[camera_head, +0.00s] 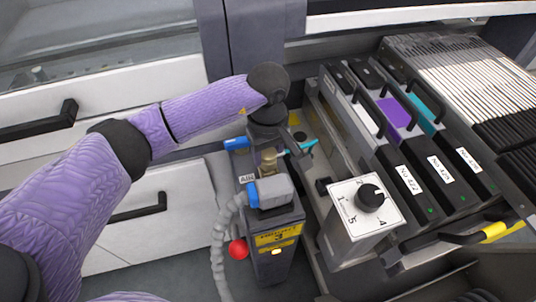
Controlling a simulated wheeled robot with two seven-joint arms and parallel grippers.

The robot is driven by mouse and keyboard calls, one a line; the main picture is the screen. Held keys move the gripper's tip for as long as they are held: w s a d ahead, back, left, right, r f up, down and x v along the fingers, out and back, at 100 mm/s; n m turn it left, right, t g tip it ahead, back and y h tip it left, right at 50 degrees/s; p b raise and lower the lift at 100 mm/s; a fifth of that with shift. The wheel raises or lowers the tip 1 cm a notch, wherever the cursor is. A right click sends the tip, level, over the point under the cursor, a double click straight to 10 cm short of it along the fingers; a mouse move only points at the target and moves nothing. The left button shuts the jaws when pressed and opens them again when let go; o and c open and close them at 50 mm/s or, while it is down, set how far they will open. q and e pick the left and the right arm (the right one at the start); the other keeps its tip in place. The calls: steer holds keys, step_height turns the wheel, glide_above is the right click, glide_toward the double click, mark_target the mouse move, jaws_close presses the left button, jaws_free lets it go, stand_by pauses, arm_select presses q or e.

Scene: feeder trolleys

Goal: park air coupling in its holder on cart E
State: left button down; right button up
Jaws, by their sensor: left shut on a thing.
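My left gripper (267,136) points down over the dark post of cart E, in the middle of the view. It is shut on what looks like the air coupling. A blue end (236,143) sticks out to the left of the jaws and a teal piece (303,148) to the right. The gripped part is hidden by the gripper. A brass fitting (268,160) stands on the post just in front of the gripper; I cannot tell whether the coupling touches it. The post carries a yellow label with an E (278,238). My right gripper is not in view.
A grey plug with a blue collar (270,191) sits on the post, with a corrugated hose (217,250) hanging left. A red knob (238,249) is beside it. A dial box (365,205) and several feeders (410,180) stand close on the right. White drawers (160,230) are left.

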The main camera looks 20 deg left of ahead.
mark_target(268, 151)
arm_select(q)
step_height(268, 151, up, 10)
steer(key=shift+f+p, duration=0.15)
steer(key=shift+p, duration=1)
steer(key=shift+r, duration=0.4)
steer(key=shift+r+p, duration=0.8)
steer(key=shift+r, duration=0.15)
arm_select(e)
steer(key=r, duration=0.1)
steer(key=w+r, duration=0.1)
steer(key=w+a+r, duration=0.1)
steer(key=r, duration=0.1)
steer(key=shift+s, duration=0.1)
